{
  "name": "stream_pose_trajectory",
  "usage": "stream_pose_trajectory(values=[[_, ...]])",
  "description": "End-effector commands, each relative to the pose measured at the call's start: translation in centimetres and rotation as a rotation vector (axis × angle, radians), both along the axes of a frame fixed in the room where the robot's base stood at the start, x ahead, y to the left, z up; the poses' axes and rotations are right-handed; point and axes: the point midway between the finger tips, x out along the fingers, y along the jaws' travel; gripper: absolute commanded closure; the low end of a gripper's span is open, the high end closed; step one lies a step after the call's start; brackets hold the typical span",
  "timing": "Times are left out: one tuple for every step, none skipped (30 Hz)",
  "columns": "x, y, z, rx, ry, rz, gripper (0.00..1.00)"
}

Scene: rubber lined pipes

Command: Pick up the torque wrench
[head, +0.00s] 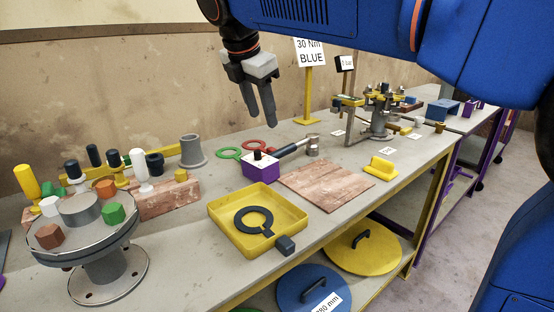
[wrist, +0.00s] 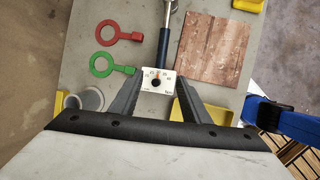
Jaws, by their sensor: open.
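The torque wrench (head: 290,149) lies on the bench, with a dark blue handle and a grey metal head at its right end. In the wrist view its handle (wrist: 163,50) runs up from a white-faced block. That block (head: 262,168) is purple with a white top and a black knob; it stands at the handle's near end. I cannot tell if they touch. My gripper (head: 263,130) is open and empty above the bench near the block. In the wrist view its fingertips (wrist: 159,78) appear on either side of the white face.
A yellow tray (head: 226,226) holding a dark ring stands in front of the block. A reddish-brown board (head: 326,186) lies to the right. Red (head: 251,145) and green (head: 228,153) ring tools lie behind. A flanged pipe (head: 85,232) with coloured plugs stands at left.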

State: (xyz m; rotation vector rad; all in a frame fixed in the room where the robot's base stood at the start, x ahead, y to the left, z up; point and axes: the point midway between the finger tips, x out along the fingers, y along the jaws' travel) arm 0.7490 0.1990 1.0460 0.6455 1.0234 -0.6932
Motion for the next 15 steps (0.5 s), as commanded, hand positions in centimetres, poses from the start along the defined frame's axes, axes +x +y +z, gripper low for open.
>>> stream_pose_trajectory(values=[[0.3,-0.3,-0.8,-0.001,0.002,-0.002,0.57],[0.4,-0.4,-1.3,-0.001,0.003,-0.003,0.57],[0.7,-0.5,-1.9,-0.001,0.002,-0.003,0.57],[0.8,-0.7,-2.4,-0.001,0.002,-0.003,0.57],[1.0,-0.8,-2.9,-0.001,0.003,-0.003,0.57],[1.3,-0.9,-3.5,-0.001,0.002,-0.004,0.57],[1.5,-1.1,-4.1,-0.001,0.002,-0.004,0.57],[1.7,-1.2,-4.5,0.000,0.001,-0.005,0.57],[1.9,-1.3,-5.2,0.000,0.001,-0.005,0.57],[2.1,-1.4,-5.7,-0.001,0.002,-0.004,0.57],[2.3,-1.5,-6.1,0.001,0.002,-0.005,0.57],[2.5,-1.7,-6.8,0.000,0.001,-0.005,0.57],[2.7,-1.8,-7.3,-0.001,0.002,-0.005,0.57],[2.9,-1.9,-7.7,0.000,0.001,-0.004,0.57],[3.1,-2.1,-8.2,0.001,0.002,-0.006,0.57]])
